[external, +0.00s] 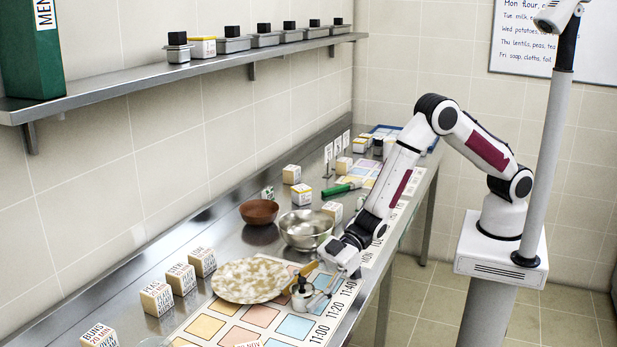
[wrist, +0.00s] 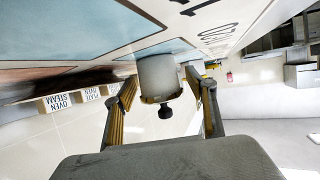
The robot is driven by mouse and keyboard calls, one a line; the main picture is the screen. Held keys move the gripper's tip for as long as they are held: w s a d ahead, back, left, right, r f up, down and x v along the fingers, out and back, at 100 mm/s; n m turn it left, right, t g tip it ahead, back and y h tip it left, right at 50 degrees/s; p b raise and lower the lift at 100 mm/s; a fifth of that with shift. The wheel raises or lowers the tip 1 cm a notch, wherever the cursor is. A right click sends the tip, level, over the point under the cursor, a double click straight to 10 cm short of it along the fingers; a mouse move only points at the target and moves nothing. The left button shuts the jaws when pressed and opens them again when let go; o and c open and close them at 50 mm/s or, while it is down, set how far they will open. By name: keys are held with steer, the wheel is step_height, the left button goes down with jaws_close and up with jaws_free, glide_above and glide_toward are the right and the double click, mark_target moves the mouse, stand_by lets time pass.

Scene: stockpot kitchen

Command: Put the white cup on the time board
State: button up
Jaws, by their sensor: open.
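A small whitish cup-like vessel (external: 303,296) with a dark knob on top stands on the time board (external: 295,327), a sheet of coloured squares with times along its right edge. The vessel also shows in the wrist view (wrist: 158,72), upside down in the picture, with a brass-coloured rim beside a pale blue square. My gripper (external: 314,282) is open, with one finger on each side of the vessel. In the wrist view small gaps seem to show between the fingers and its wall; contact is hard to tell. No other white cup is clear.
A round speckled board (external: 250,280) lies left of the vessel, close to my gripper. A steel bowl (external: 306,230) and a brown bowl (external: 259,211) stand behind. Several labelled blocks (external: 157,298) line the left side. A shelf (external: 130,82) with tins runs along the wall.

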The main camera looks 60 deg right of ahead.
steer(key=shift+r, duration=0.1)
steer(key=shift+v, duration=6)
steer(key=w+d+r+m+t+h, duration=0.1)
steer(key=w+d+r+m+h, duration=0.2)
steer(key=d, duration=0.7)
steer(key=w+d+r+m+t+h, duration=0.1)
steer(key=d+r+m+t+h, duration=0.15)
steer(key=d+r, duration=0.55)
steer(key=w+d+r+m+t+h, duration=0.1)
steer(key=w+d+r+h, duration=0.15)
steer(key=d, duration=0.95)
steer(key=s+d+r+m+g+h, duration=0.2)
steer(key=s+d+r+m+h, duration=0.15)
steer(key=s+d, duration=0.8)
steer(key=s+d+m+g, duration=0.2)
steer(key=s+d, duration=0.4)
steer(key=s, duration=0.7)
steer(key=shift+f+m+h, duration=0.35)
steer(key=shift+m+h, duration=0.1)
steer(key=shift+m, duration=0.25)
